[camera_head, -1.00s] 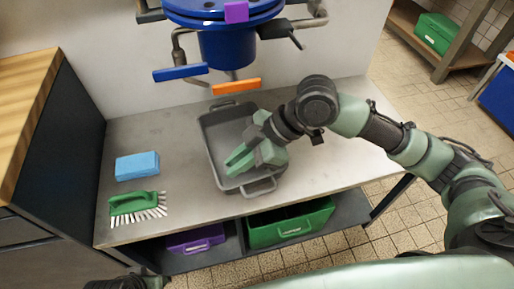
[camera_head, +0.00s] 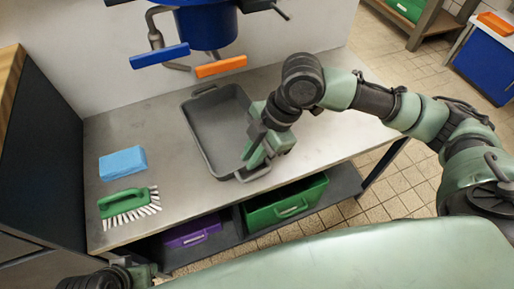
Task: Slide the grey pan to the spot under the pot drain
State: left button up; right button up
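The grey pan (camera_head: 215,117) lies flat on the metal table, with a handle at its far end and another at its near end. The blue pot (camera_head: 207,25) is above and behind it, cut off by the top edge, with a pipe and an orange handle (camera_head: 220,66) below. The drain opening itself is hard to make out. My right gripper (camera_head: 252,160) points down at the near right part of the pan wall, and its finger gap is unclear. My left gripper (camera_head: 142,274) shows only partly at the bottom left, away from the pan.
A blue sponge (camera_head: 122,163) and a green brush (camera_head: 128,204) lie left of the pan. A purple bin (camera_head: 192,233) and a green bin (camera_head: 286,205) stand on the shelf below. The tabletop right of my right gripper is clear.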

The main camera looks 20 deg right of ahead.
jog(key=shift+b+x, duration=0.45)
jog(key=shift+x, duration=1.5)
jog(key=shift+w, duration=0.1)
grip_shut()
